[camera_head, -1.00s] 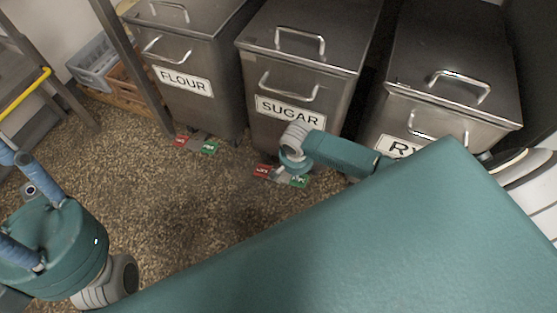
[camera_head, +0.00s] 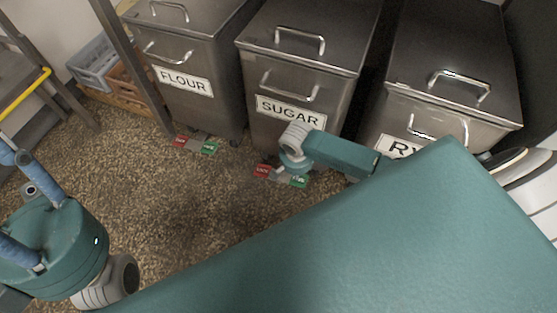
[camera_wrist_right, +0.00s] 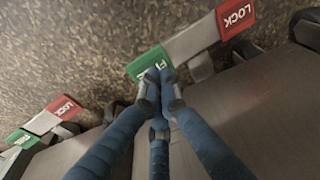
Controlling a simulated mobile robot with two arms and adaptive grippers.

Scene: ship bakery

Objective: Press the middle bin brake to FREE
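The middle bin (camera_head: 300,85), labelled SUGAR, is a steel bin with a brake at its floor-level front. The brake has a red LOCK pad (camera_head: 262,170) on the left and a green FREE pad (camera_head: 299,181) on the right. In the right wrist view, the green pad (camera_wrist_right: 150,62) lies under my right gripper's (camera_wrist_right: 159,82) fingertips, and the red pad (camera_wrist_right: 235,17) is clear. The blue fingers are together and empty; contact pressure cannot be judged. In the head view, my wrist hides the fingers. My left gripper (camera_head: 35,205) is at the left edge, fingertips unclear.
The FLOUR bin (camera_head: 188,60) stands left with its own pads (camera_head: 195,145). The RYE bin (camera_head: 450,80) stands right, partly behind my arm. A neighbouring brake (camera_wrist_right: 45,122) shows in the wrist view. Crates (camera_head: 95,65) stand at the far left. The floor in front is clear.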

